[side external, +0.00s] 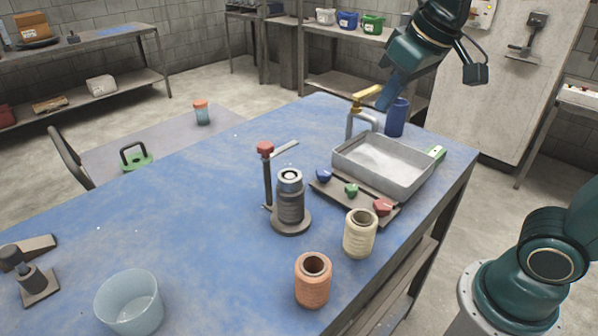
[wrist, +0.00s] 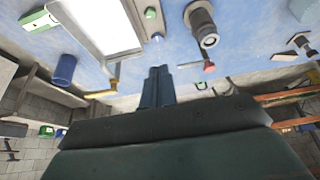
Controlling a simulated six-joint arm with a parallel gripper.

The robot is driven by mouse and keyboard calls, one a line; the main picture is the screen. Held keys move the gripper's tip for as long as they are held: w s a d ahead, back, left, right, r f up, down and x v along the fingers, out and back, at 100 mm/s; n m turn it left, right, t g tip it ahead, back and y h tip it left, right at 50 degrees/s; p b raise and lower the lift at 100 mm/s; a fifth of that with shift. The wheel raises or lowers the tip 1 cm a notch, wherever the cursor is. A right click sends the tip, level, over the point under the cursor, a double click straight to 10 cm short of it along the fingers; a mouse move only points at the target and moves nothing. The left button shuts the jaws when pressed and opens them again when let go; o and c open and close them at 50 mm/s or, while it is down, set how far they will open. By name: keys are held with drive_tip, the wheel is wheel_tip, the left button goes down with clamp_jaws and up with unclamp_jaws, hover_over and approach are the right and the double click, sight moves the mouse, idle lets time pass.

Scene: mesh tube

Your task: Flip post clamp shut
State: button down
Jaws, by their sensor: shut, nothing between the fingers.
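The post clamp is a dark upright post with a red knob (side external: 265,148) and a flat silver arm (side external: 286,148). The arm points toward the back right, away from the top of the dark ribbed tube (side external: 290,205) beside the post. Post and tube stand on a round dark base (side external: 291,222). The wrist view shows the red knob (wrist: 209,67), silver arm (wrist: 187,65) and tube (wrist: 203,25) right of my fingertips. My gripper (side external: 385,104) is shut and empty, raised at the table's back right, apart from the clamp. Its fingers (wrist: 158,70) show centrally in the wrist view.
A yellow-handled tap (side external: 363,93) and blue cylinder (side external: 396,117) stand near my gripper in the picture. A metal tray (side external: 420,187), coloured knobs (side external: 351,190) and two spools (side external: 313,280) (side external: 360,234) lie right of and before the clamp. The blue table's left middle is clear.

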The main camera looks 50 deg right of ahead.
drive_tip(key=w+a+f, duration=0.1)
drive_tip(key=w+a, duration=0.2)
drive_tip(key=w, duration=0.7)
drive_tip(key=w+a+f+g, duration=0.1)
drive_tip(key=w+a, duration=0.2)
drive_tip(key=w, duration=0.6)
drive_tip(key=shift+w+f, duration=0.35)
drive_tip(key=shift+w, duration=0.05)
drive_tip(key=shift+f, duration=0.15)
wheel_tip(320, 180, down, 9)
drive_tip(key=shift+s, duration=0.35)
drive_tip(key=shift+f, duration=0.1)
